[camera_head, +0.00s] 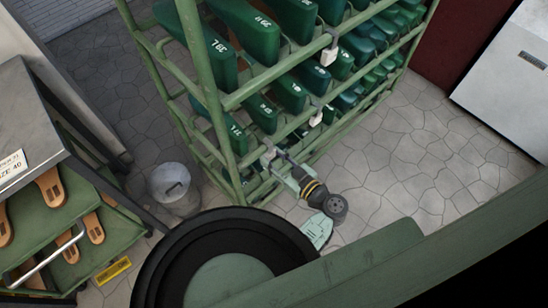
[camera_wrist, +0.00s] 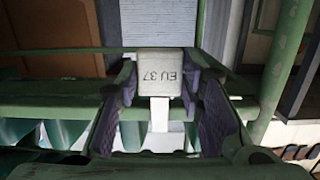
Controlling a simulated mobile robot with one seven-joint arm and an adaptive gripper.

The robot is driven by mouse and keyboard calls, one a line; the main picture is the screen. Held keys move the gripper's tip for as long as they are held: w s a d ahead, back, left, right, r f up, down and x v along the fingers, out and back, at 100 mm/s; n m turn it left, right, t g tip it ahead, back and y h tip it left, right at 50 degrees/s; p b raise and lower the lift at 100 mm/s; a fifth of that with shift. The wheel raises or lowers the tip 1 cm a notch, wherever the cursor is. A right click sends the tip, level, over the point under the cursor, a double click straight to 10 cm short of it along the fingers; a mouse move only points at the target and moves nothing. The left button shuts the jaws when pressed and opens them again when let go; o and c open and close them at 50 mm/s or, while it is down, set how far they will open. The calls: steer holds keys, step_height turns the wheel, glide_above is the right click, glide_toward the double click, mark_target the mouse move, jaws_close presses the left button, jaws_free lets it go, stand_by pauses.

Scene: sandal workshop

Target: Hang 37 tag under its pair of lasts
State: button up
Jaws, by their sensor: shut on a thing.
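The 37 tag (camera_wrist: 162,73) is a pale block marked "EU 37", upside down in the wrist view. My gripper (camera_wrist: 167,90) has its dark pads on both sides of it and is shut on it. A white stem (camera_wrist: 159,114) shows below the tag, in front of a green rail (camera_wrist: 60,113); I cannot tell whether the tag touches the rail. In the head view my gripper (camera_head: 276,157) reaches the rack's lower front rail, with a pale tag (camera_head: 268,154) at its tips. Green lasts (camera_head: 235,128) stand in rows above it; the numbers nearby are hard to read.
The green rack (camera_head: 203,80) has other pale tags on upper rails (camera_head: 329,56) (camera_head: 315,118). A metal bucket (camera_head: 174,188) stands left of the rack. A shelf cart (camera_head: 45,215) with sandal soles is further left. Stone floor (camera_head: 410,150) right of the rack is clear.

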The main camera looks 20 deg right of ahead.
steer(key=o, duration=1.1)
steer(key=shift+o, duration=0.2)
steer(key=v, duration=1.2)
steer(key=shift+s, duration=0.1)
